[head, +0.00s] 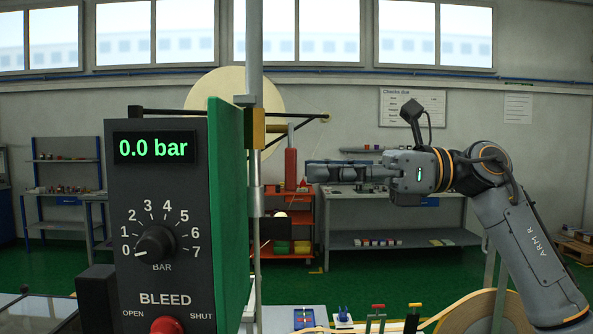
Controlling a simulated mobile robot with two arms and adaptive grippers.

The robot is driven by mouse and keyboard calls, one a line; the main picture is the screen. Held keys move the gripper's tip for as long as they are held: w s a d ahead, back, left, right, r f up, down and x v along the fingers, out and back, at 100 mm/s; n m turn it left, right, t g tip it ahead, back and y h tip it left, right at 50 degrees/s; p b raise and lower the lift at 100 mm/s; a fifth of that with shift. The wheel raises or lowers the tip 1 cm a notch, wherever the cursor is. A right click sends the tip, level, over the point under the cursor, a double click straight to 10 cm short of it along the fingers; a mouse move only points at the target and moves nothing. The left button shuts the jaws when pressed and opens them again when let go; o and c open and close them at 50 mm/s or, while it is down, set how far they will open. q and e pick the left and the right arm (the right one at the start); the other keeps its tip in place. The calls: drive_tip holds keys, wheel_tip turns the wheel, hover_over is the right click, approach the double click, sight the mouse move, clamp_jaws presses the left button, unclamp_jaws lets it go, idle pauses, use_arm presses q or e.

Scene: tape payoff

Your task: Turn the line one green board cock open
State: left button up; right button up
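The green board (231,215) stands upright at left centre behind the dark control panel, seen at a steep angle. I cannot make out a cock marked line one on it. The panel (187,185) shows 0.0 bar in green, and its black BAR knob (155,243) points near 0. A red BLEED knob (167,325) is cut off by the bottom edge. My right gripper (312,172) points left, in the air to the right of the board and apart from it. Its fingers overlap in this view, so their opening is unclear. My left gripper is out of view.
A grey upright post (254,45) stands beside the board, with a large cream tape roll (240,90) behind. Small red-topped (378,307) and yellow-topped (414,306) fittings and another roll (470,316) are low at front. A workbench (400,239) stands behind my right arm.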

drive_tip(key=d, duration=0.7)
